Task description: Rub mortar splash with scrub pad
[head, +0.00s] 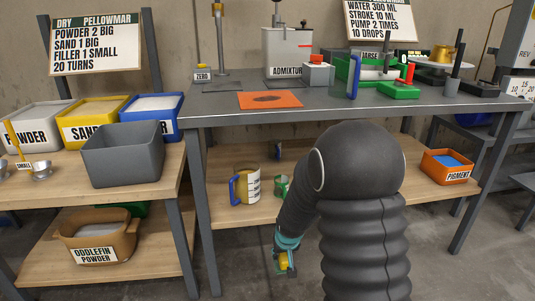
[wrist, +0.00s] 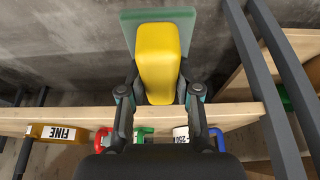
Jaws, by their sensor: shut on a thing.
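The scrub pad (wrist: 157,50) has a yellow block handle on a green base. My gripper (wrist: 158,88) is shut on the yellow block. In the head view my gripper (head: 286,250) hangs low in front of the lower wooden shelf, and the yellow and green of the pad (head: 284,262) show at its end. A dark grey patch, which looks like the mortar splash (head: 268,97), lies on an orange mat (head: 288,103) on the grey bench. The pad is well below the bench top and apart from the mat.
The grey bench (head: 340,106) carries an ADMIXTURE container (head: 287,50) and a green tool (head: 398,91). A blue-handled jug (head: 246,186) and an orange PIGMENT bin (head: 446,168) stand on the shelf below. A grey bin (head: 122,155) stands left. The floor below my gripper is clear.

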